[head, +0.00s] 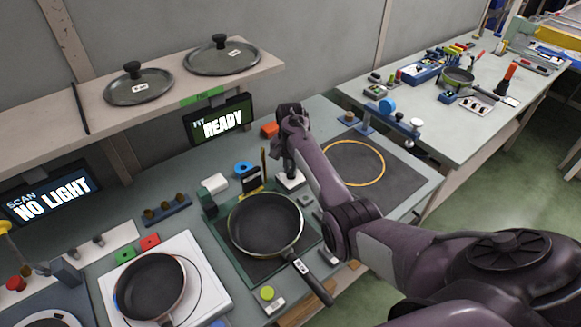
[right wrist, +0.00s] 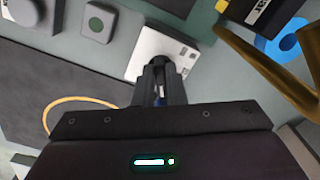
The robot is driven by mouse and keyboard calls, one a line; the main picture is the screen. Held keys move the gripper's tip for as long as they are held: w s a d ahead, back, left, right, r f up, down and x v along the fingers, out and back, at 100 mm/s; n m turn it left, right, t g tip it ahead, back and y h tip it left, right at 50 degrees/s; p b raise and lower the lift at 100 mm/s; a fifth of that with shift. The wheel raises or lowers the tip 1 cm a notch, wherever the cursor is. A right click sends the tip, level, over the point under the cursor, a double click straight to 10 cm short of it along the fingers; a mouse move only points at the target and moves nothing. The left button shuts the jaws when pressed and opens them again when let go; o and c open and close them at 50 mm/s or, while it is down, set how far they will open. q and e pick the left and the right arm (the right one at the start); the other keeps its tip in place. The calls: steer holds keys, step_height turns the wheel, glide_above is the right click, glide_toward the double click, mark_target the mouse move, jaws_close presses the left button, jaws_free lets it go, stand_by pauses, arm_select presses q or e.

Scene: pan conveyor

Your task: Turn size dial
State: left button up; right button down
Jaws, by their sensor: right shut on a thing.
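The size dial stands on a small white base plate (head: 291,182) just behind the dark pan (head: 265,224). My right gripper (head: 289,168) points down over this plate, its fingers shut on the dial. In the right wrist view the closed fingers (right wrist: 160,88) reach onto the white plate (right wrist: 150,48), which has small markings at its right corner. The fingers hide most of the dial, so I cannot tell its setting. My left gripper is not in view.
A screen (head: 221,124) reads "FIT READY"; another (head: 50,195) reads "NO LIGHT". A blue ring (head: 247,170) and a brown post stand close left of my gripper. A second pan (head: 150,286) sits on a white plate at front left. Two lids (head: 222,56) lie on the shelf.

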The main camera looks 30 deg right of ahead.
steer(key=shift+r, duration=0.1)
steer(key=shift+r+n+p, duration=0.1)
steer(key=shift+n+p, duration=0.75)
steer(key=shift+n, duration=0.15)
steer(key=n+p, duration=0.1)
steer(key=n, duration=0.1)
steer(key=shift+d+n+p, duration=0.1)
steer(key=shift+n+p, duration=0.2)
steer(key=n+p, duration=0.1)
steer(key=n, duration=0.2)
steer(key=shift+s+d, duration=0.1)
steer(key=shift+d+n+p, duration=0.1)
steer(key=shift+n+p, duration=0.45)
steer(key=shift+n, duration=1.45)
steer(key=c, duration=1.5)
jaws_free()
steer(key=shift+r, duration=3.75)
